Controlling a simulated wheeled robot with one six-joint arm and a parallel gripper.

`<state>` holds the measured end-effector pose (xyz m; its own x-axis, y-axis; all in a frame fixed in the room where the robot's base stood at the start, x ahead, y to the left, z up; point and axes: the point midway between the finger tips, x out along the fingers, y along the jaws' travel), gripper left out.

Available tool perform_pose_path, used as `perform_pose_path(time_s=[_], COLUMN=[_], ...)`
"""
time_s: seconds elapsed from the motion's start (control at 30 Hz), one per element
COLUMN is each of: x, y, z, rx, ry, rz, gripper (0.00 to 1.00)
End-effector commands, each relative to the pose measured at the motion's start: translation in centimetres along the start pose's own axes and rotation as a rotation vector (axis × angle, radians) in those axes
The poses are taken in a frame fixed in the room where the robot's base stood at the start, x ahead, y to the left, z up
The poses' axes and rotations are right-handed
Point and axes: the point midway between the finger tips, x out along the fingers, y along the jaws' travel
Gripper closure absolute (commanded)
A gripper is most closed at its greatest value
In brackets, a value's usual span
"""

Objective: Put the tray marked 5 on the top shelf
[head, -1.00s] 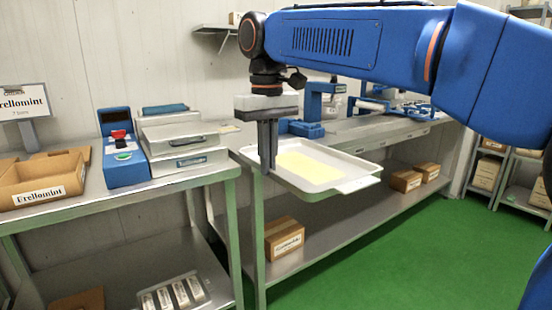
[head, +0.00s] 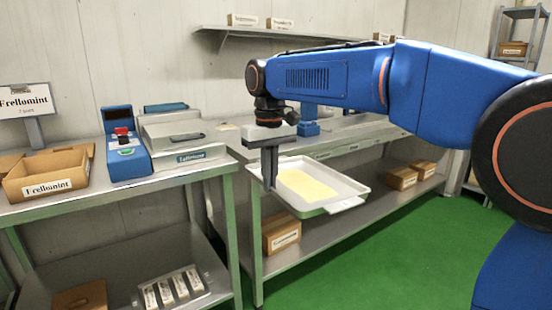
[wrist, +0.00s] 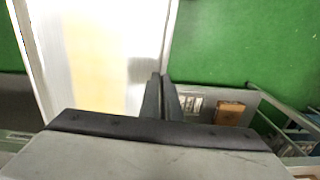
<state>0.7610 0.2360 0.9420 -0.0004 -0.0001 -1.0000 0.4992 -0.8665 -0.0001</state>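A shallow white tray (head: 345,189) with a flat pale yellow slab in it shows in the head view, in front of the back workbench's edge. No number on it is legible. My gripper (head: 269,188) points down at its left rim, fingers close together, and appears shut on that rim. In the wrist view the tray (wrist: 45,50) fills the upper left, and its right edge runs to my fingertips (wrist: 160,78). Green floor lies beneath, so the tray appears held in the air. A wall shelf (head: 235,31) with small boxes hangs at the top; my arm hides part of it.
A metal rack (head: 515,48) stands far right. Green floor (head: 400,250) is clear in front.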

Motion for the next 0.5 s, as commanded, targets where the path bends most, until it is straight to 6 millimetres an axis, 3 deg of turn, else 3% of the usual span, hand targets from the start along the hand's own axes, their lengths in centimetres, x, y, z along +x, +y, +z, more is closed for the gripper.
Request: perform_pose_path(time_s=[0.17, 0.3, 0.5], x=[5.8, 11.6, 20.0], y=[3.0, 6.3, 11.2], z=[-3.2, -5.7, -7.9], rx=[0.048, 0.096, 0.162], ry=[-0.006, -0.006, -0.006], rz=[0.000, 0.000, 0.000], gripper=[1.00, 1.00, 1.00])
